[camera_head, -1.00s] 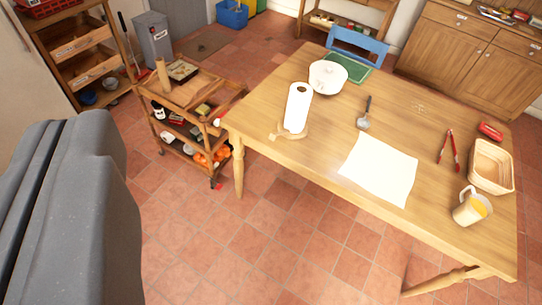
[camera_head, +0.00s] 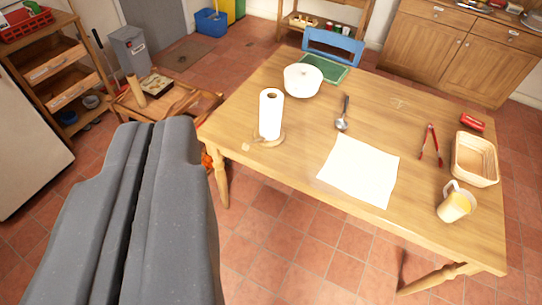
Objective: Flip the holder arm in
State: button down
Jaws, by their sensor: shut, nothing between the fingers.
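A white paper towel roll (camera_head: 270,114) stands upright on a round wooden holder base (camera_head: 275,138) near the left end of the wooden table (camera_head: 300,160). A small pale wooden piece (camera_head: 246,147), which looks like the holder arm, sticks out low at the front left of the base. Its exact shape is too small to tell. My gripper (camera_head: 160,128) fills the lower left of the view, large and grey, with its two fingers together and empty. In the picture it is left of the holder and apart from it.
The table also bears a white pot (camera_head: 303,80), ladle (camera_head: 343,115), white sheet (camera_head: 358,170), red tongs (camera_head: 430,145), basket (camera_head: 475,160) and yellow-filled jug (camera_head: 455,203). A blue chair (camera_head: 333,46) stands behind. A wooden trolley (camera_head: 195,102) is left of the table. Tiled floor is clear in front.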

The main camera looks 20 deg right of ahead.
aim_at(246, 146)
jog(key=z, duration=0.2)
jog(key=i, duration=1)
jog(key=u, duration=0.05)
